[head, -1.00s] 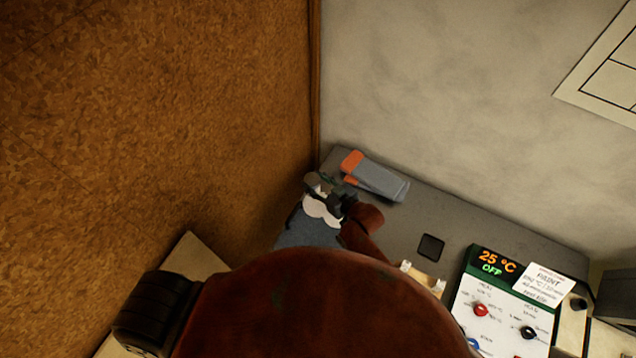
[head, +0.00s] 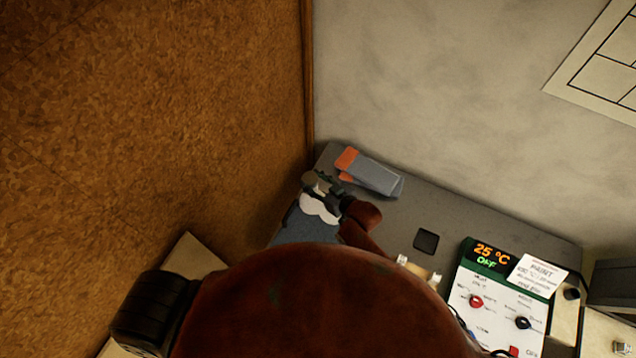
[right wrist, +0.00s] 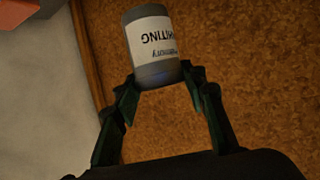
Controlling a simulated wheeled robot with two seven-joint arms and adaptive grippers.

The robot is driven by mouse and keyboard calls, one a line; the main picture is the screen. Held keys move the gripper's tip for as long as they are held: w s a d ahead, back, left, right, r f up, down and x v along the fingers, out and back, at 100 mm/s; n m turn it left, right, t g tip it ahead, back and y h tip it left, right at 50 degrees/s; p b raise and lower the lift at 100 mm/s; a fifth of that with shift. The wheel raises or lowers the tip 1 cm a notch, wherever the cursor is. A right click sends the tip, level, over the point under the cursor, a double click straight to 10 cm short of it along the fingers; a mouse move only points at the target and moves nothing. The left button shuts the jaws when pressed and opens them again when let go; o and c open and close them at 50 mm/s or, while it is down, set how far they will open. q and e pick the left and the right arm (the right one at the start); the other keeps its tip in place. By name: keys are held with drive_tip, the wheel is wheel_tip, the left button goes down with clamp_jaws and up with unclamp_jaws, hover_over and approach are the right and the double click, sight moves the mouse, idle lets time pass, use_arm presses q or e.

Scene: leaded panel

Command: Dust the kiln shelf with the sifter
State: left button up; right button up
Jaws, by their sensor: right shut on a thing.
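The sifter is a grey canister with a white label reading "WHITING" (right wrist: 156,45) in the right wrist view. My right gripper (right wrist: 158,88) is shut on its lower end as pictured there. In the head view the sifter (head: 310,179) is small, and my right gripper (head: 325,186) holds it above the far left end of the bench. Just below it a white patch with rounded edges (head: 319,208) lies on a flat blue-grey surface (head: 300,232), which looks like the kiln shelf. My own body hides the near part of that surface. My left gripper is not in view.
An orange and grey box-like thing (head: 375,177) lies behind the gripper on the grey bench (head: 460,215). A dark square pad (head: 426,241) and a controller reading 25 °C OFF (head: 492,255) are to the right. A brown board wall (head: 150,120) stands close on the left.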

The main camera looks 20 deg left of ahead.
drive_tip(key=shift+w+a, duration=0.1)
drive_tip(key=shift+a, duration=0.4)
drive_tip(key=shift+s+d+r+p, duration=0.15)
drive_tip(key=shift+d+p, duration=0.35)
drive_tip(key=shift+d, duration=0.55)
drive_tip(key=shift+s, duration=0.2)
drive_tip(key=shift+s+a, duration=1.9)
drive_tip(key=shift+s, duration=2.2)
drive_tip(key=s+d, duration=0.2)
drive_tip(key=d, duration=0.7)
drive_tip(key=s+d, duration=0.1)
drive_tip(key=d, duration=0.9)
drive_tip(key=shift+s+d, duration=0.25)
drive_tip(key=shift+s, duration=0.15)
